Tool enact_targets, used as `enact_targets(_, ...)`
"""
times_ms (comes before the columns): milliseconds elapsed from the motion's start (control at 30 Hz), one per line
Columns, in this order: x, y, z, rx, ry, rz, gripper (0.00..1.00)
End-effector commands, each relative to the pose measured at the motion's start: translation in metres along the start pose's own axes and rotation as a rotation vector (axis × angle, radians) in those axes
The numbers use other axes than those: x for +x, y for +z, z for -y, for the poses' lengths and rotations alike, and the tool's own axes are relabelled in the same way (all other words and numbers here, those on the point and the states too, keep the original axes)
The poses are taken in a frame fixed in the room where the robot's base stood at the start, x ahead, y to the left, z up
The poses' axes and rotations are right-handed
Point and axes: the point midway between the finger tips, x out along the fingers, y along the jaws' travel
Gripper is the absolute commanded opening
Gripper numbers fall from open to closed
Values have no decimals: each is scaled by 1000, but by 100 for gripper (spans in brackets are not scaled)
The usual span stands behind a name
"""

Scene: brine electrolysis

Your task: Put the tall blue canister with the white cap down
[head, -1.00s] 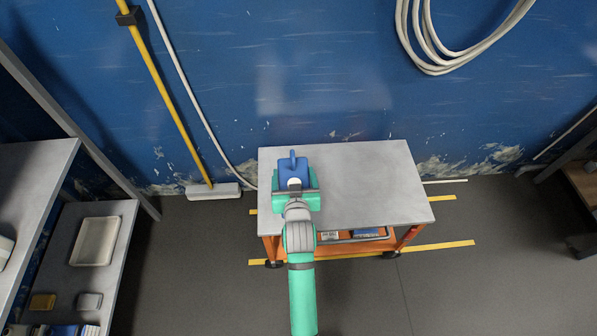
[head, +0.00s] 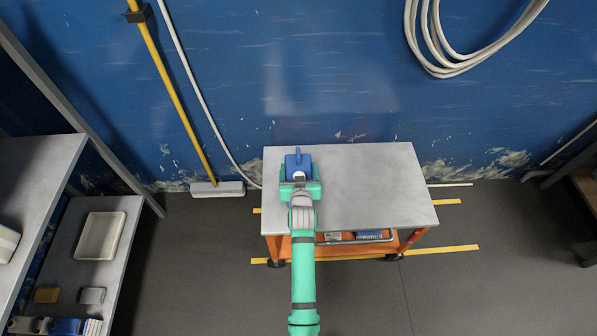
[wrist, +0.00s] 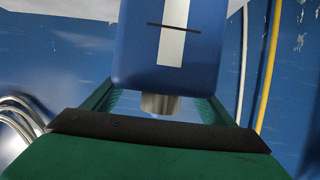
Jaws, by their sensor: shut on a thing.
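The blue canister (head: 297,162) is in my gripper (head: 300,187), at the left part of the grey cart top (head: 370,185). My gripper is shut on it, with a green jaw on either side. In the wrist view the canister (wrist: 125,50) fills the upper middle, with a pale stripe and a dark line on its face. Its cap (wrist: 160,104) looks grey-white and shows between the green fingers. The canister's base is hidden, so I cannot tell whether it touches the cart top.
The cart top is bare to the right of the canister. A lower shelf holds a tray (head: 352,238) with items. A blue wall stands behind, with a yellow-handled broom (head: 177,90) at left. Shelves with a white tray (head: 100,236) stand at far left.

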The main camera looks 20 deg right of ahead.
Motion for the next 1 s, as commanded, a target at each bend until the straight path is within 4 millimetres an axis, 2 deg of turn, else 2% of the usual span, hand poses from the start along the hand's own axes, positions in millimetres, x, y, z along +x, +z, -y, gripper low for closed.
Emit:
enact_targets(133,5,9,0,0,0,-6,15)
enact_targets(500,6,12,0,0,0,-6,15)
enact_targets(533,6,15,0,0,0,0,80)
enact_targets(600,6,15,0,0,0,0,96)
enact_targets(1000,2,12,0,0,0,-1,96)
